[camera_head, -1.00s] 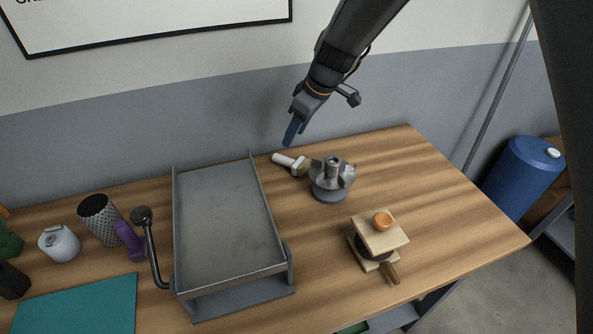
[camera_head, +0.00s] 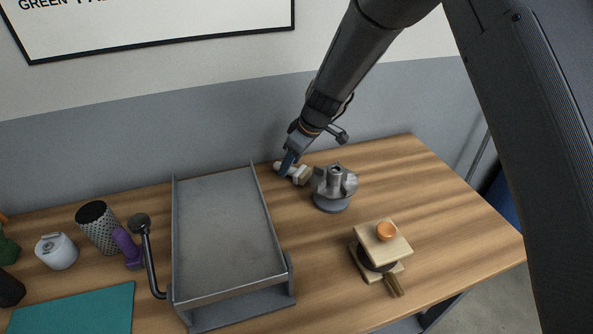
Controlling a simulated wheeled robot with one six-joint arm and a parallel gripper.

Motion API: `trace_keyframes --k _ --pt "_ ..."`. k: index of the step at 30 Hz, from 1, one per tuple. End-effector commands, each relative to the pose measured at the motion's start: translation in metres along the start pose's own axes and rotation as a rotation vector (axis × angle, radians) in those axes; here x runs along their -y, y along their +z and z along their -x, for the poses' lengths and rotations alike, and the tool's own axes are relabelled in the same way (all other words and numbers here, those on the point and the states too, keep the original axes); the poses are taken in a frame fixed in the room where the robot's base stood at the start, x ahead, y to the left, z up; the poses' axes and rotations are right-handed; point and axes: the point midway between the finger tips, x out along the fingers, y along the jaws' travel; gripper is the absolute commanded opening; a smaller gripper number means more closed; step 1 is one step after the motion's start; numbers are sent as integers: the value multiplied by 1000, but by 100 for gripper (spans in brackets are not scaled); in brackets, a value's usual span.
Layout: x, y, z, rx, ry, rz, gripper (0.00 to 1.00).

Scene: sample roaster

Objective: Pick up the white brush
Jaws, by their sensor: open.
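The white brush (camera_head: 300,175) lies on the wooden table near the back edge, between the grey tray and the metal impeller-like part. Its pale bristle end points right, and its white handle is partly hidden by my gripper. My gripper (camera_head: 287,165) is open and reaches down from above at the handle. Its blue fingers overlap the handle in this view; I cannot tell whether they touch it.
The grey metal part (camera_head: 334,190) stands close to the right of the brush. The large grey tray (camera_head: 225,230) is on the left. A wooden press with an orange knob (camera_head: 386,231) sits at the front right. The wall is close behind.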

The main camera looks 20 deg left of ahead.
Motion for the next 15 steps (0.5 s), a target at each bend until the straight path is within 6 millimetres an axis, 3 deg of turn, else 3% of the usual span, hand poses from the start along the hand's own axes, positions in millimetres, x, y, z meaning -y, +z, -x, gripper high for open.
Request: trace_keyframes --k 6,13,15 --pt "0 0 -16 0 1 1 45" --pt "-1 0 -17 -1 1 1 45" --pt "-1 0 -17 0 1 1 35"
